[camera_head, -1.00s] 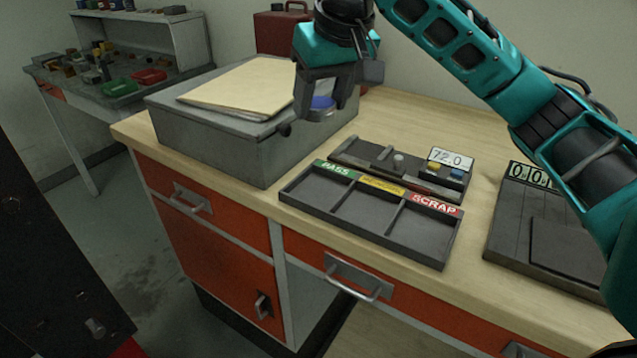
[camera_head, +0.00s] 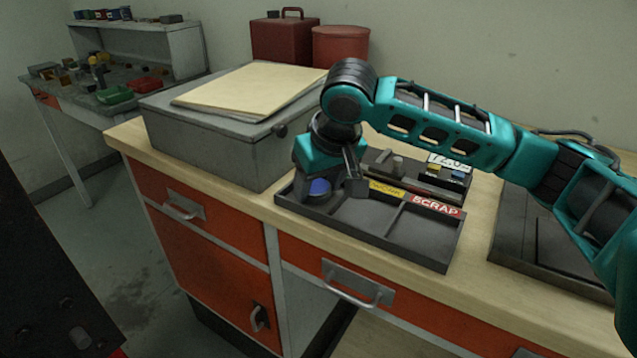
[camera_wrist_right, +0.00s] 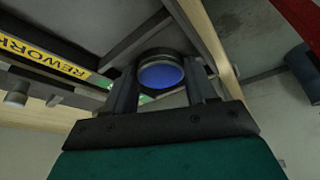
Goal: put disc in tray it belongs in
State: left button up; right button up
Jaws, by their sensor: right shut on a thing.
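My right gripper (camera_head: 326,190) is shut on a disc (camera_head: 319,187) with a blue face. It holds the disc at the left compartment of the dark sorting tray (camera_head: 418,254). In the right wrist view the disc (camera_wrist_right: 161,72) sits between the two fingers, in front of a compartment. The yellow middle label (camera_head: 386,188) and the red SCRAP label (camera_head: 435,206) show; the left compartment's green label is mostly hidden by my gripper. Whether the disc touches the tray floor I cannot tell. My left gripper is not in view.
Behind the tray stands a dark gauge holder with a plate reading 72.0 (camera_head: 449,162). A grey box (camera_head: 215,150) with a folder on top is close on the left. A dark flat device (camera_head: 510,243) lies to the right. The middle and right compartments look empty.

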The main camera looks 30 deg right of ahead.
jog(key=o, duration=1)
jog(key=shift+o, duration=0.3)
jog(key=p+v, duration=0.2)
jog(key=v, duration=1)
jog(key=shift+r, duration=0.1)
